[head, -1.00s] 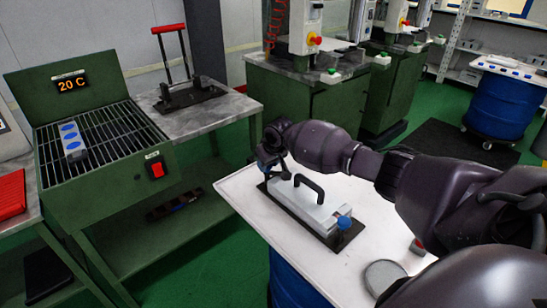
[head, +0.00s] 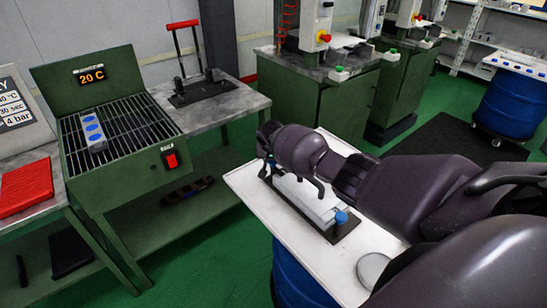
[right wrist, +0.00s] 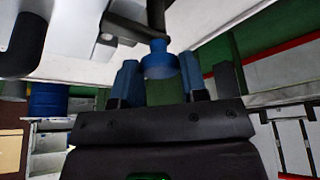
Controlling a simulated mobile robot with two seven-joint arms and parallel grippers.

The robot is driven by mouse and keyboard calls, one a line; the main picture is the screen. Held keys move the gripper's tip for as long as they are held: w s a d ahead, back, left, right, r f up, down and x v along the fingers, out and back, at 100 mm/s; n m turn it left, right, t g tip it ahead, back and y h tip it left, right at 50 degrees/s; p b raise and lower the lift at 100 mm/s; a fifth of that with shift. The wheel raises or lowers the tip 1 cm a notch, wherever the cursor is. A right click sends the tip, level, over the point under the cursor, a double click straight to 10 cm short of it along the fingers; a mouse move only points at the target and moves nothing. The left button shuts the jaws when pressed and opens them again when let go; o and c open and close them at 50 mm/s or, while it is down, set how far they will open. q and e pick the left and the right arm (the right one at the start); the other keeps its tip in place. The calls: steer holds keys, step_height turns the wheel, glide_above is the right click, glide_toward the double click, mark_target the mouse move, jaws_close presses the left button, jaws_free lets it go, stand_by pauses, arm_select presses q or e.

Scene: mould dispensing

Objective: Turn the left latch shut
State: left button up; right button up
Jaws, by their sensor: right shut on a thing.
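The mould (head: 309,200) is a pale block on a dark base plate (head: 345,232), with a dark arched handle partly covered by my right forearm. Its near-right latch has a blue knob (head: 341,217). The left latch's blue knob (right wrist: 158,66) shows in the right wrist view, under a dark arm. My right gripper (right wrist: 159,72) has its two blue fingers on either side of this knob, shut on it. In the head view my right arm hides most of the left latch. My left gripper is not in view.
The mould lies on a white tabletop (head: 262,202) over a blue drum (head: 296,276). A round grey lid (head: 373,268) lies near its front. At left stands a green heater (head: 125,165) reading 20 C, with a blue-dotted piece (head: 93,131) on its grill.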

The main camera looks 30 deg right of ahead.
steer(key=shift+s+a+f, duration=0.1)
steer(key=shift+f, duration=0.05)
stand_by(0.3)
steer(key=o, duration=0.6)
steer(key=shift+o, duration=1.4)
steer(key=shift+r, duration=0.2)
steer(key=p+v, duration=0.3)
steer(key=v, duration=0.7)
steer(key=shift+r, duration=0.25)
